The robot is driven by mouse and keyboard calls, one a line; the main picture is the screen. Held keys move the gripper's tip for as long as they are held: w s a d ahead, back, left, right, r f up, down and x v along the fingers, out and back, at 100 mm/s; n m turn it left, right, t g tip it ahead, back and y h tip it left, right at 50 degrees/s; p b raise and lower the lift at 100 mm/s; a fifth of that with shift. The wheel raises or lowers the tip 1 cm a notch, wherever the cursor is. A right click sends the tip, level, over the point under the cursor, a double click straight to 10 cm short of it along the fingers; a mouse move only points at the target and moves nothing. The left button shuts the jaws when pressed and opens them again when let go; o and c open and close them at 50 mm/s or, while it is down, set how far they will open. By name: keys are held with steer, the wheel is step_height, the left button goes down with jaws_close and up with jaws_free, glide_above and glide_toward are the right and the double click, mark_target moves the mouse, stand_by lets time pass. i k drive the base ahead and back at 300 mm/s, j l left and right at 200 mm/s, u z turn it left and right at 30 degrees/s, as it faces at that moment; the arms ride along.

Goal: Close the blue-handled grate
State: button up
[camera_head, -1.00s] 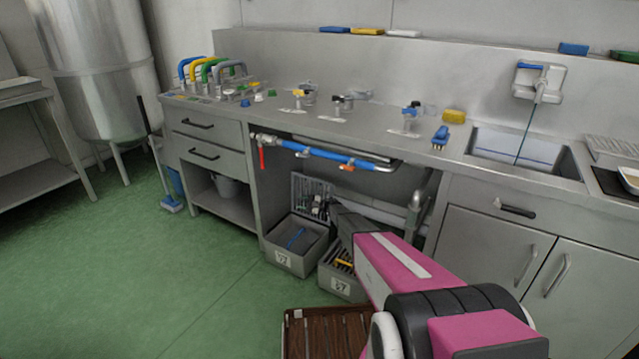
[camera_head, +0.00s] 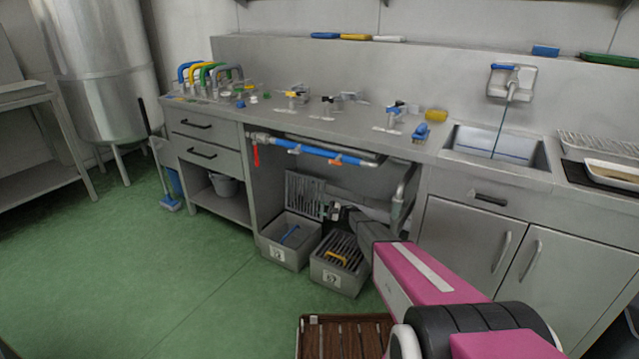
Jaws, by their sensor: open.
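A grey slatted grate (camera_head: 304,194) stands upright at the back of the open left grey bin (camera_head: 284,256), under the counter. A blue bar (camera_head: 289,234) shows inside that bin; I cannot tell whether it belongs to the grate. No blue handle shows clearly on the upright grate. My gripper (camera_head: 334,214) is open, just right of the upright grate and above the bins, apart from the grate as far as I can see. My pink arm hides part of the space behind it.
The right grey bin (camera_head: 336,279) has a flat grate with a yellow handle (camera_head: 336,256). A blue pipe (camera_head: 320,152) with a red lever (camera_head: 256,156) runs above the bins. A brown slatted board (camera_head: 345,337) lies in front. The green floor (camera_head: 190,270) at left is clear.

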mark_target(313, 181)
steer(key=i+j+z, duration=0.2)
steer(key=i+j, duration=0.15)
steer(key=i+j+z, duration=0.2)
steer(key=j, duration=0.3)
steer(key=i, duration=0.1)
